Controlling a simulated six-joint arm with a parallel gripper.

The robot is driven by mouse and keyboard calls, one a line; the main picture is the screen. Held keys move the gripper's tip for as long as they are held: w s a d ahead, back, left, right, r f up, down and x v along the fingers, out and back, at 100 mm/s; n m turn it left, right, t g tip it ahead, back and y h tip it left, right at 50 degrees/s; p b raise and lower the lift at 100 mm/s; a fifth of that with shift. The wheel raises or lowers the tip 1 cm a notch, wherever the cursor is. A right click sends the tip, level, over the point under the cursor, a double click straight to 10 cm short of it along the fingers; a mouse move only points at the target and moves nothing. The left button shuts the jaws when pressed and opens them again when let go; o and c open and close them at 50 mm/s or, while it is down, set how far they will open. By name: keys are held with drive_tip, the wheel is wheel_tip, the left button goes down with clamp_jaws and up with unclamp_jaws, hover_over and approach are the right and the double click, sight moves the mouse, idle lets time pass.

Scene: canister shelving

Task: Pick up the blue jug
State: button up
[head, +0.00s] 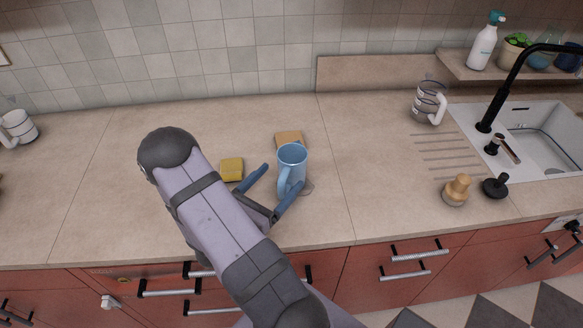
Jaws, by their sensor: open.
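The blue jug (292,160) stands upright on the beige counter, near the middle of the head view. Its handle is on the near left side, facing my gripper. My gripper (277,188) is open, with its two blue fingers spread. One finger is to the left of the jug. The other is at the jug's near side and overlaps its lower part in the picture. I cannot tell whether either finger touches the jug or whether the handle is between them. The jug's base is partly hidden by the near finger.
A yellow sponge (231,169) lies left of the jug, and a tan block (289,139) lies behind it. A glass pitcher (427,102), a wooden-handled brush (457,188), a black stopper (496,187) and the sink (552,150) are right. A white mug (18,127) stands far left.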

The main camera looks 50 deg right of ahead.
sight(290, 156)
drive_tip(key=shift+s+d+r+p, duration=0.1)
drive_tip(key=shift+s+d+p, duration=0.05)
drive_tip(key=shift+d+p, duration=0.65)
drive_tip(key=shift+s+d+r+p, duration=0.15)
drive_tip(key=shift+d+p, duration=0.35)
drive_tip(key=shift+d, duration=0.55)
drive_tip(key=shift+w+d+f, duration=0.15)
drive_tip(key=shift+d+f, duration=0.1)
drive_tip(key=shift+d, duration=0.55)
drive_tip(key=c, duration=1.4)
drive_tip(key=shift+r, duration=0.15)
drive_tip(key=shift+r+b, duration=0.6)
drive_tip(key=shift+r, duration=4.3)
